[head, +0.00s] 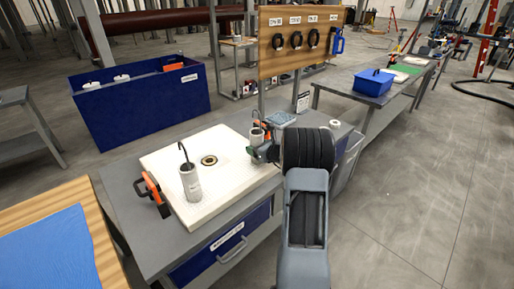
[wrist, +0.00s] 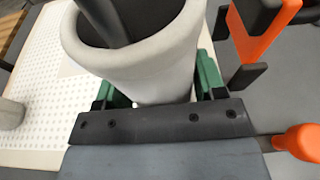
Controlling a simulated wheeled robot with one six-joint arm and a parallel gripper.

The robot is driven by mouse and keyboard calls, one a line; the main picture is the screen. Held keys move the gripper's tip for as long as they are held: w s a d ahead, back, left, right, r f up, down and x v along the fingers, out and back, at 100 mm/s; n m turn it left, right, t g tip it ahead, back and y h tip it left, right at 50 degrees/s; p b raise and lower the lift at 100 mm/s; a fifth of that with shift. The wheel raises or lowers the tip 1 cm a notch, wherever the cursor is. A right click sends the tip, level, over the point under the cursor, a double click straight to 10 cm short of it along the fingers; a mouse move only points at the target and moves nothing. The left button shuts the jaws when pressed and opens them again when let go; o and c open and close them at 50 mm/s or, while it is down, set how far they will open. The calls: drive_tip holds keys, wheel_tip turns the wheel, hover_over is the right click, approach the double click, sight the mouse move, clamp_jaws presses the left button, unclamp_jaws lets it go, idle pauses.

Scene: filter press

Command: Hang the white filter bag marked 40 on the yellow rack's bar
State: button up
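A pale grey-white cylindrical bag (wrist: 145,65) with a dark rod in its open top stands between my gripper's green fingers (wrist: 160,95) in the wrist view. The fingers lie against both its sides. In the head view my gripper (head: 260,153) is at the right back of the white perforated board (head: 225,139), at this bag (head: 257,136), with its dark hook above. Whether the bag touches the board is unclear. A second pale bag (head: 191,183) with a dark hook stands upright on the board's front left. No 40 is readable on either bag. I cannot make out a yellow rack.
An orange-handled tool (head: 151,190) lies by the board's left edge. Orange and black parts (wrist: 265,30) are close right of the fingers. A blue bin (head: 140,105) stands behind the bench. A wooden board with black rings (head: 300,38) rises behind my arm.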

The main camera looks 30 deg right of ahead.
sight(262, 138)
drive_tip(key=c, duration=0.4)
drive_tip(key=shift+r, duration=0.1)
drive_tip(key=shift+r+p, duration=1.5)
drive_tip(key=shift+r, duration=0.9)
